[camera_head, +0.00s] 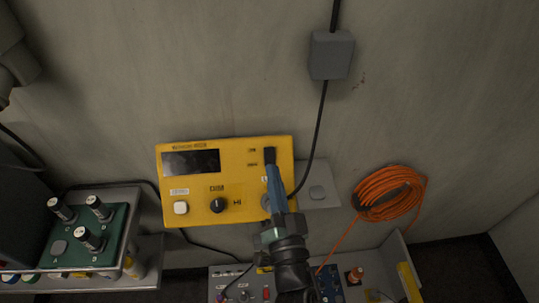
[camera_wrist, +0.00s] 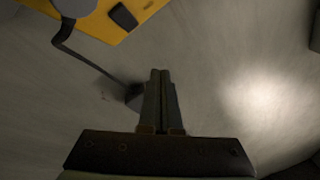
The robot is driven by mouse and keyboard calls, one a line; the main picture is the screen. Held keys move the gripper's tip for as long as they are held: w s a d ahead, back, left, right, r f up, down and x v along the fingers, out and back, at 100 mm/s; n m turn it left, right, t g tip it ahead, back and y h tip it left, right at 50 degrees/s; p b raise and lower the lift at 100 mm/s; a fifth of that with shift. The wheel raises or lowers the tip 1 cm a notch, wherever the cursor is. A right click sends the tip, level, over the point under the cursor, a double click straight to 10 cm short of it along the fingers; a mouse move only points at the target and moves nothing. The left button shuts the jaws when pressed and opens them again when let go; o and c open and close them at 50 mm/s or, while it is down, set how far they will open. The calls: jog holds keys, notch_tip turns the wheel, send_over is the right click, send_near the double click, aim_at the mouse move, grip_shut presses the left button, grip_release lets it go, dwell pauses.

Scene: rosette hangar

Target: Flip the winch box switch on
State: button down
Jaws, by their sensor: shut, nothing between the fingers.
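A yellow box (camera_head: 240,172) on the wall, likely the winch box, carries a dark display, a white button, a black knob and a dark switch (camera_head: 269,156) at its upper right. The label is too blurred to read for certain. My gripper (camera_head: 270,168) is shut and empty, its fingertips in front of the box just below the switch in the head view. It hides part of the box's right side. In the wrist view my gripper (camera_wrist: 160,72) points at bare wall, with the yellow box (camera_wrist: 88,22) and a dark switch (camera_wrist: 123,17) at upper left. I cannot tell whether the fingers touch anything.
A grey junction box (camera_head: 331,55) with a black cable hangs above right. A coiled orange cable (camera_head: 390,193) is on the wall at right. A green panel with knobs (camera_head: 87,237) stands at lower left. A control panel (camera_head: 240,285) and a tray lie below.

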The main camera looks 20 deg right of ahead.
aim_at(265, 150)
jog(key=w+f+b, duration=0.1)
jog(key=w, duration=0.1)
jog(key=w+d+f+b, duration=0.1)
jog(key=w+f, duration=0.1)
jog(key=w+d+f+b, duration=0.1)
jog(key=w, duration=0.1)
jog(key=shift+w+f+b, duration=0.2)
jog(key=shift+w+b, duration=0.05)
jog(key=shift+b, duration=0.05)
jog(key=shift+f, duration=0.1)
dwell(1.8)
jog(key=shift+w+f, duration=0.15)
jog(key=shift+w, duration=0.1)
jog(key=shift+w+f, duration=0.15)
jog(key=shift+f, duration=0.1)
dwell(0.7)
jog(key=shift+a, duration=0.1)
jog(key=shift+s+a+r, duration=0.15)
jog(key=shift+s, duration=0.2)
jog(key=shift+r, duration=0.1)
